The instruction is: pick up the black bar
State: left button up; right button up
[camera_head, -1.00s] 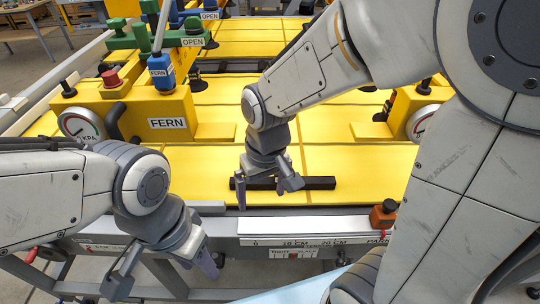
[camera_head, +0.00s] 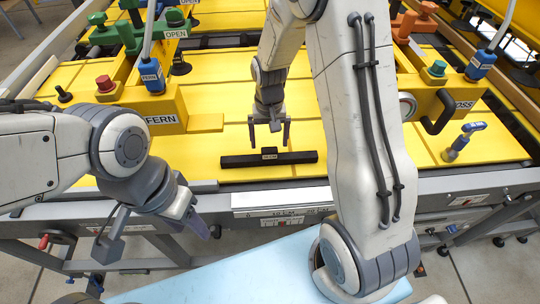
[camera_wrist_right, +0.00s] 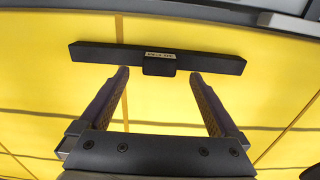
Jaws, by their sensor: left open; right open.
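The black bar (camera_head: 297,157) lies flat on the yellow panel surface (camera_head: 350,152) near its front edge. It has a small labelled block at its middle. In the right wrist view the bar (camera_wrist_right: 210,62) runs across the top, with the block between the lines of my two fingers. My right gripper (camera_head: 269,146) is open just behind the bar's middle in the head view; its fingertips (camera_wrist_right: 158,74) point toward the bar with nothing between them. I cannot tell whether they touch it. My left gripper (camera_head: 160,245) is open and empty, out in front of the frame's edge at the left.
A yellow FERN unit (camera_head: 165,115) with a blue connector and red knob stands left of the bar. Another yellow unit (camera_head: 455,95) with a black handle stands right. A blue-handled valve (camera_head: 462,142) rises at the right. A metal rail (camera_head: 280,198) runs along the front.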

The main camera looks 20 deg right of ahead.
aim_at(269, 149)
jog(key=shift+f+p, duration=0.3)
jog(key=shift+f, duration=1.3)
grip_shut()
